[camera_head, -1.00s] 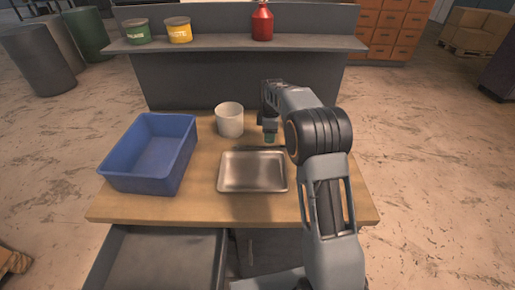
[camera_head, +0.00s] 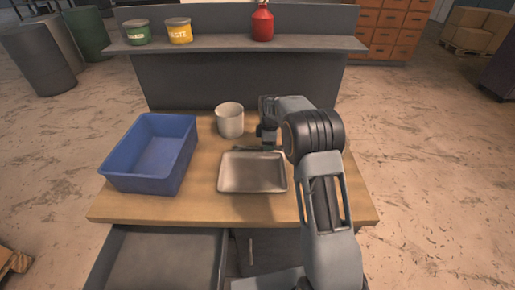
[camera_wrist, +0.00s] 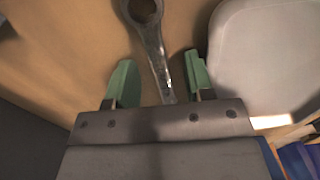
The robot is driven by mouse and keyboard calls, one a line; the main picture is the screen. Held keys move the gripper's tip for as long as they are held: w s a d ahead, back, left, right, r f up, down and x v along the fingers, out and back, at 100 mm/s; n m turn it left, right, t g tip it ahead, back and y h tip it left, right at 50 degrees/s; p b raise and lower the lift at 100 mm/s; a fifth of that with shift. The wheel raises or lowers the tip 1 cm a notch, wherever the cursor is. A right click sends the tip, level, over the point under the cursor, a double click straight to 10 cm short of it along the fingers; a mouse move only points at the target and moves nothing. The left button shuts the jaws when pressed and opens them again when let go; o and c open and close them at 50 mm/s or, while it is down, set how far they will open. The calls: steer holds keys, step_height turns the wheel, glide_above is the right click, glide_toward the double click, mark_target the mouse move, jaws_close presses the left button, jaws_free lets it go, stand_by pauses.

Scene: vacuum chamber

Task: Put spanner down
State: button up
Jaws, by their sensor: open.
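The spanner (camera_wrist: 152,45) is grey metal with a ring end, and it lies on the wooden tabletop in the wrist view. Its shaft runs between the two green fingers of my gripper (camera_wrist: 160,68), which are apart, with a gap visible on each side of the shaft. In the head view my gripper (camera_head: 266,142) is low over the table, just behind the metal tray (camera_head: 252,184). Only a thin dark strip of the spanner (camera_head: 246,149) shows there, along the tray's far edge. Its lower end is hidden by the gripper body in the wrist view.
A white cup (camera_head: 229,122) stands left of my gripper, and a blue bin (camera_head: 137,184) sits on the table's left. A shelf (camera_head: 220,45) behind holds a green tin, a yellow tin and a red bottle. The table's front strip is clear.

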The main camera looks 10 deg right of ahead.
steer(key=shift+f, duration=0.1)
steer(key=shift+c, duration=0.2)
jaws_close()
stand_by(0.4)
